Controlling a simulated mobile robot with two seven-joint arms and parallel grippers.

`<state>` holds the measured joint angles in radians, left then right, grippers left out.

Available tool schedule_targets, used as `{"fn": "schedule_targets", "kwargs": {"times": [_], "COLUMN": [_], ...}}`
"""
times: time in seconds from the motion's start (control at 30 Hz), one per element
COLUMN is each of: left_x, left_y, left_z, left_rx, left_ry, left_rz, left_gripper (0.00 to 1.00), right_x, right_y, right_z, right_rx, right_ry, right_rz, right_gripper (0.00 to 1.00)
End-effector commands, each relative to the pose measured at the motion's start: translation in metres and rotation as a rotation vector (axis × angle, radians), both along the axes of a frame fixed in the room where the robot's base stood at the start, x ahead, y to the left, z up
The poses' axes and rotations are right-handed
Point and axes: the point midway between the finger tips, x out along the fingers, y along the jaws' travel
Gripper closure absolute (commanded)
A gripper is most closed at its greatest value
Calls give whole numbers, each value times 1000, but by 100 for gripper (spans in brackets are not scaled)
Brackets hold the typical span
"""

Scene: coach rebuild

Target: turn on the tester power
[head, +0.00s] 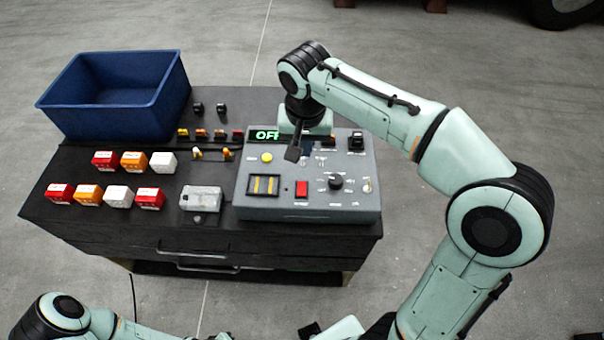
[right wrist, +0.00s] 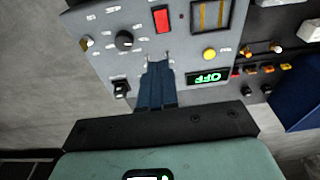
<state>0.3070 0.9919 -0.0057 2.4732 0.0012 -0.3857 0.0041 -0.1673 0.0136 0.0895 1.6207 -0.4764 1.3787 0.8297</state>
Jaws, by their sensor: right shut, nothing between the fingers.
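The tester (head: 310,207) is a grey panel box on the right part of the cart top. Its display (head: 266,135) reads OFF in green; it also shows upside down in the right wrist view (right wrist: 208,77). The panel carries a red rocker (head: 301,188), a yellow button (head: 267,157), a black knob (head: 336,181) and a black switch (head: 356,141). My right gripper (head: 293,154) is shut and empty over the panel, near the display. In the right wrist view its fingertips (right wrist: 158,64) point at the panel's middle; contact cannot be told. My left gripper is out of view.
A blue bin (head: 115,100) stands at the cart's back left. Several red, orange and white blocks (head: 118,194) and a clear-covered box (head: 201,199) lie left of the tester. Small coloured switches (head: 202,134) sit behind them.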

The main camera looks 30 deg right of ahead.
Motion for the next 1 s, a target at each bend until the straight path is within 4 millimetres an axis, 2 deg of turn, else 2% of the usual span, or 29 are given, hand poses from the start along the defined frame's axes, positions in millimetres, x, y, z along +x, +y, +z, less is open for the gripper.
{"fn": "schedule_targets", "kwargs": {"times": [0.13,0.23,0.7,0.83,1.0], "left_x": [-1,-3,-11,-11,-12], "left_y": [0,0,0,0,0], "left_z": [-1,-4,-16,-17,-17], "left_rx": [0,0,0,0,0], "left_ry": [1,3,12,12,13], "left_rz": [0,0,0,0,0], "left_gripper": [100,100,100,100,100], "right_x": [0,2,12,15,17], "right_y": [0,-1,-8,-9,-10], "right_z": [-5,-17,-111,-128,-138], "right_rx": [0,0,-1,0,0], "right_ry": [2,4,5,4,1], "right_rz": [0,0,1,0,0], "right_gripper": [100,100,100,100,100]}}
